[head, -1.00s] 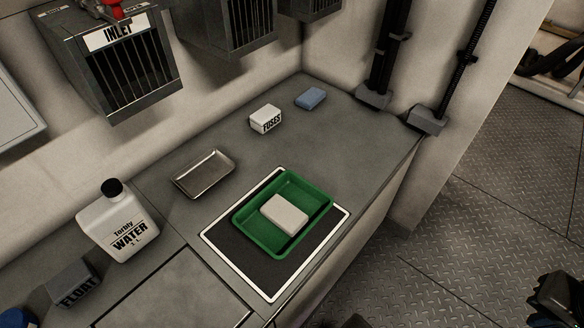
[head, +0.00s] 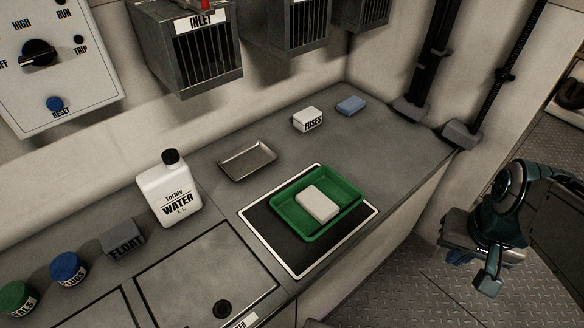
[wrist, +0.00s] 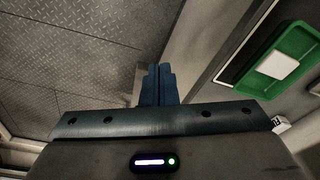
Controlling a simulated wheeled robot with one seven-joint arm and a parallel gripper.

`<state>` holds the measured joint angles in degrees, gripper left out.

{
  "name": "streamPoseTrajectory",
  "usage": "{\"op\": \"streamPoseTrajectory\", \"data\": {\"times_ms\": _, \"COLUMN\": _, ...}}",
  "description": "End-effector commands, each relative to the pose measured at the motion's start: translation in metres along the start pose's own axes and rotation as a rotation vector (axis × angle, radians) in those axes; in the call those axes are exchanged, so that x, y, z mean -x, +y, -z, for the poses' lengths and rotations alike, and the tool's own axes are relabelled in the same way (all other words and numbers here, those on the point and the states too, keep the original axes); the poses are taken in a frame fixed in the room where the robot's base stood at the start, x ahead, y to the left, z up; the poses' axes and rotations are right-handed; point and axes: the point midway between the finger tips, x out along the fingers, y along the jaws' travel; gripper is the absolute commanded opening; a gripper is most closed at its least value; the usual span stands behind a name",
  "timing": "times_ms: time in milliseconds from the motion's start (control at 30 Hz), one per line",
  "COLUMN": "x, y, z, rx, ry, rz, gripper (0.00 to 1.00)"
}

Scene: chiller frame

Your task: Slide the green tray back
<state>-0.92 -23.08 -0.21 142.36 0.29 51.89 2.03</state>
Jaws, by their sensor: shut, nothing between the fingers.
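The green tray (head: 284,211) lies on the black, white-edged mat (head: 272,242) on the grey counter, toward the far right part of the mat and over its edge. A pale block (head: 318,204) lies inside the tray. The tray also shows at the right of the wrist view (wrist: 258,81), with the pale block (wrist: 283,66) in it. My gripper (head: 489,279) is to the right of the counter, over the floor and apart from the tray. In the wrist view its blue fingers (wrist: 157,70) are together and empty.
A metal dish (head: 247,161), a white fuses box (head: 308,120) and a blue block (head: 351,105) are behind the tray. A water bottle (head: 168,190) and a float box (head: 122,238) stand left. Vented boxes hang above. Counter right of the tray is clear.

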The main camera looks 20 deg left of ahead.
Motion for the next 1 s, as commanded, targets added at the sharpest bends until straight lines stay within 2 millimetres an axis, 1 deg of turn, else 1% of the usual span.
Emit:
{"op": "streamPoseTrajectory", "data": {"times_ms": 67, "x": -0.002, "y": -0.014, "z": 0.01, "rx": -0.017, "ry": -0.013, "rz": 0.003, "gripper": 0.0}}
{"op": "streamPoseTrajectory", "data": {"times_ms": 167, "x": -0.006, "y": -0.045, "z": 0.028, "rx": -0.062, "ry": -0.032, "rz": 0.007, "gripper": 0.0}}
{"op": "streamPoseTrajectory", "data": {"times_ms": 267, "x": -0.013, "y": -0.091, "z": 0.044, "rx": -0.116, "ry": -0.057, "rz": 0.008, "gripper": 0.0}}
{"op": "streamPoseTrajectory", "data": {"times_ms": 300, "x": -0.016, "y": -0.112, "z": 0.048, "rx": -0.141, "ry": -0.066, "rz": 0.008, "gripper": 0.0}}
{"op": "streamPoseTrajectory", "data": {"times_ms": 367, "x": -0.022, "y": -0.143, "z": 0.051, "rx": -0.177, "ry": -0.079, "rz": 0.005, "gripper": 0.0}}
{"op": "streamPoseTrajectory", "data": {"times_ms": 400, "x": -0.026, "y": -0.166, "z": 0.052, "rx": -0.2, "ry": -0.089, "rz": 0.003, "gripper": 0.0}}
{"op": "streamPoseTrajectory", "data": {"times_ms": 467, "x": -0.033, "y": -0.199, "z": 0.049, "rx": -0.236, "ry": -0.101, "rz": -0.002, "gripper": 0.0}}
{"op": "streamPoseTrajectory", "data": {"times_ms": 500, "x": -0.038, "y": -0.221, "z": 0.045, "rx": -0.261, "ry": -0.109, "rz": -0.007, "gripper": 0.0}}
{"op": "streamPoseTrajectory", "data": {"times_ms": 567, "x": -0.045, "y": -0.252, "z": 0.037, "rx": -0.297, "ry": -0.12, "rz": -0.014, "gripper": 0.0}}
{"op": "streamPoseTrajectory", "data": {"times_ms": 600, "x": -0.049, "y": -0.271, "z": 0.031, "rx": -0.319, "ry": -0.126, "rz": -0.019, "gripper": 0.0}}
{"op": "streamPoseTrajectory", "data": {"times_ms": 700, "x": -0.059, "y": -0.31, "z": 0.014, "rx": -0.367, "ry": -0.137, "rz": -0.03, "gripper": 0.0}}
{"op": "streamPoseTrajectory", "data": {"times_ms": 800, "x": -0.066, "y": -0.336, "z": -0.001, "rx": -0.404, "ry": -0.144, "rz": -0.038, "gripper": 0.0}}
{"op": "streamPoseTrajectory", "data": {"times_ms": 833, "x": -0.068, "y": -0.341, "z": -0.005, "rx": -0.413, "ry": -0.146, "rz": -0.041, "gripper": 0.0}}
{"op": "streamPoseTrajectory", "data": {"times_ms": 900, "x": -0.07, "y": -0.35, "z": -0.01, "rx": -0.427, "ry": -0.148, "rz": -0.043, "gripper": 0.0}}
{"op": "streamPoseTrajectory", "data": {"times_ms": 1000, "x": -0.076, "y": -0.355, "z": -0.014, "rx": -0.438, "ry": -0.149, "rz": -0.046, "gripper": 0.0}}
